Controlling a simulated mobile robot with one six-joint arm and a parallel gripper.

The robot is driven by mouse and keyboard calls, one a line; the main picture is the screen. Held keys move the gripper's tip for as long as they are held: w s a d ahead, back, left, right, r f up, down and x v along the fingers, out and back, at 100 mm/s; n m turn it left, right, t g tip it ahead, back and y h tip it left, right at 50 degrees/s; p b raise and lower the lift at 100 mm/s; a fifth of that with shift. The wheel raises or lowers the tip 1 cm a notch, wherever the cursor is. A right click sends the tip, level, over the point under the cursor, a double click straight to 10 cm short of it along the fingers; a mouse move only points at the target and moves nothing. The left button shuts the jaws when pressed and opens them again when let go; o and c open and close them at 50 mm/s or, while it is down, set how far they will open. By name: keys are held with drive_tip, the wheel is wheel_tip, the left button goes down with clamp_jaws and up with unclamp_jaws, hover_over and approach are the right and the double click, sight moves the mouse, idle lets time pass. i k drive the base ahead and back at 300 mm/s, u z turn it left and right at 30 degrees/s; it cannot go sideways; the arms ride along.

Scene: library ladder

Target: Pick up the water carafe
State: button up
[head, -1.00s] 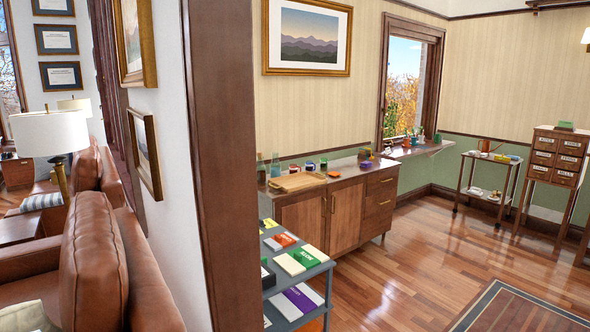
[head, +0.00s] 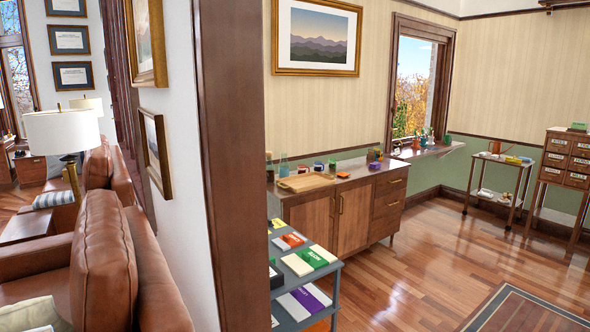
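Two clear, bluish-green glass vessels stand at the back left of the wooden sideboard (head: 340,216). One glass vessel (head: 284,165) has a narrow neck, and the other vessel (head: 269,167) is beside it, partly hidden by the dark wood post. Either could be the water carafe; they are too small to tell. Small bottles (head: 424,138) stand on the window sill shelf, also too small to identify. My gripper is not in view.
A dark wood post (head: 234,170) and white wall end stand close in front. A grey shelf cart (head: 330,268) with books stands before the sideboard. A wooden tray (head: 305,182) lies on the sideboard. A trolley (head: 497,190) stands at right. Wooden floor (head: 420,265) is clear.

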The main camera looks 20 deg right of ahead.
sight(284, 165)
drive_tip(key=u, duration=2.5)
drive_tip(key=k, duration=0.1)
drive_tip(key=z, duration=3.85)
drive_tip(key=i, duration=3.45)
drive_tip(key=z, duration=0.05)
